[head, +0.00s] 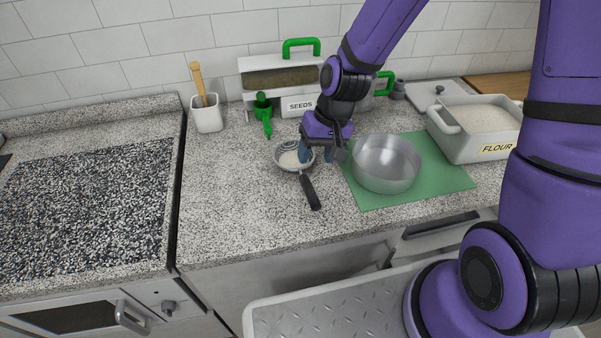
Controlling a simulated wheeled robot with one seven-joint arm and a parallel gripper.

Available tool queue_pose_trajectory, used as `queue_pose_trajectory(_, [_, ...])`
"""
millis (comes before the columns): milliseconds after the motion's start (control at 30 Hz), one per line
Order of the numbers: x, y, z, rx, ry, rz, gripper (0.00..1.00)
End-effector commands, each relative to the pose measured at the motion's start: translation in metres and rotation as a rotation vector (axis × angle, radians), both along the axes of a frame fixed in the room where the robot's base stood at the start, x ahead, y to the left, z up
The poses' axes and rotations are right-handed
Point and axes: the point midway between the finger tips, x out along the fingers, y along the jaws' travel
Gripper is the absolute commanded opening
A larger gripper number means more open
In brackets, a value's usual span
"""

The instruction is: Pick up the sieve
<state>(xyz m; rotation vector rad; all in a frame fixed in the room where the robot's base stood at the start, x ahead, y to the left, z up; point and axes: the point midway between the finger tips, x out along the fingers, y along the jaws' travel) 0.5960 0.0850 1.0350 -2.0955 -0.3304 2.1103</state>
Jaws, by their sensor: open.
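The sieve (288,160) is a small round metal strainer with a black handle (309,191). It lies on the speckled counter left of the green mat, its handle toward the front edge. My gripper (317,156) is open and low over the sieve's right side, pointing down. One finger appears at or over the bowl's rim and the other to its right. I cannot tell whether a finger touches the sieve. Part of the sieve's right rim is hidden by my gripper.
A metal bowl (386,164) stands on the green mat (440,181) close right of my gripper. A flour container (476,143) is farther right. The counter's front left is clear.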

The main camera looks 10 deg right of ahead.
Motion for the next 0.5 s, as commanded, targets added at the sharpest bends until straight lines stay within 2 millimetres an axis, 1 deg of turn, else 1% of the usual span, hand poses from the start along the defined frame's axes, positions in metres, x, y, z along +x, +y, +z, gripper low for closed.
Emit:
queue_pose_trajectory(100, [-0.002, 0.005, -0.016, 0.0, 0.004, 0.004, 0.56])
queue_pose_trajectory(300, [-0.002, 0.01, -0.038, 0.0, 0.002, 0.003, 0.56])
queue_pose_trajectory(500, [-0.002, 0.012, -0.046, -0.001, 0.001, 0.001, 0.56])
